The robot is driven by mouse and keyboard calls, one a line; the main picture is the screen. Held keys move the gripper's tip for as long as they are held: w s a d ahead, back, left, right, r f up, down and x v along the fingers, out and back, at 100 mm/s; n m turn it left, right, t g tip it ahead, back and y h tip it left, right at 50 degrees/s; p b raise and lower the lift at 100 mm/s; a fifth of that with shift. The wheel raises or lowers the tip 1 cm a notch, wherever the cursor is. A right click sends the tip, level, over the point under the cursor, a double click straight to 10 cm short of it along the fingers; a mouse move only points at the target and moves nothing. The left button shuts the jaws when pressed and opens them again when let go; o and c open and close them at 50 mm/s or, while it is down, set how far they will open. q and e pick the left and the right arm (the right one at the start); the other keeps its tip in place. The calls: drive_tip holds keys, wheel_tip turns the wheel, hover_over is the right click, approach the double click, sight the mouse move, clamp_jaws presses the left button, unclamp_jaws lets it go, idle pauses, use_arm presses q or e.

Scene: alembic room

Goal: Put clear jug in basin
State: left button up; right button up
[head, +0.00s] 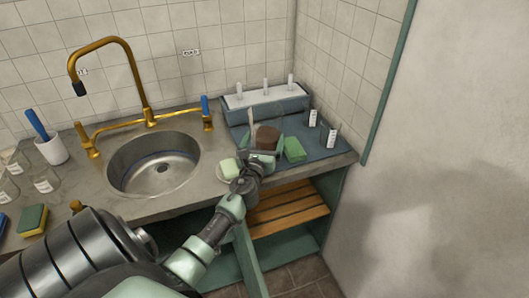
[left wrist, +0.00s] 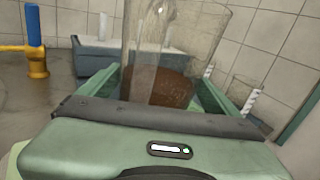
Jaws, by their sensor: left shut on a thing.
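The clear jug (left wrist: 200,40) is see-through, with a brown patch low on it, and stands upright between my left fingers in the left wrist view. In the head view its brown part (head: 266,138) shows over the blue-grey mat at the right of the counter. My left gripper (head: 266,148) is shut on the jug; its green fingers lie on both sides of it in the wrist view. I cannot tell whether the jug touches the mat. The basin (head: 155,178) is a round metal sink left of the gripper, empty inside. My right gripper is not in view.
A brass tap (head: 143,75) arches over the basin, with a blue-topped valve (head: 206,112) at its right. A rack with white pegs (head: 265,105) stands behind the jug. A soap dish (head: 229,169) lies between basin and gripper. Glass jars and a sponge (head: 33,220) are left.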

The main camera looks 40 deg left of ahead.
use_arm(q)
drive_tip(key=shift+f+b, duration=1.4)
drive_tip(key=shift+f, duration=0.75)
drive_tip(key=o, duration=1.7)
drive_tip(key=shift+f, duration=0.25)
drive_tip(key=shift+o, duration=0.3)
drive_tip(key=shift+r, duration=0.1)
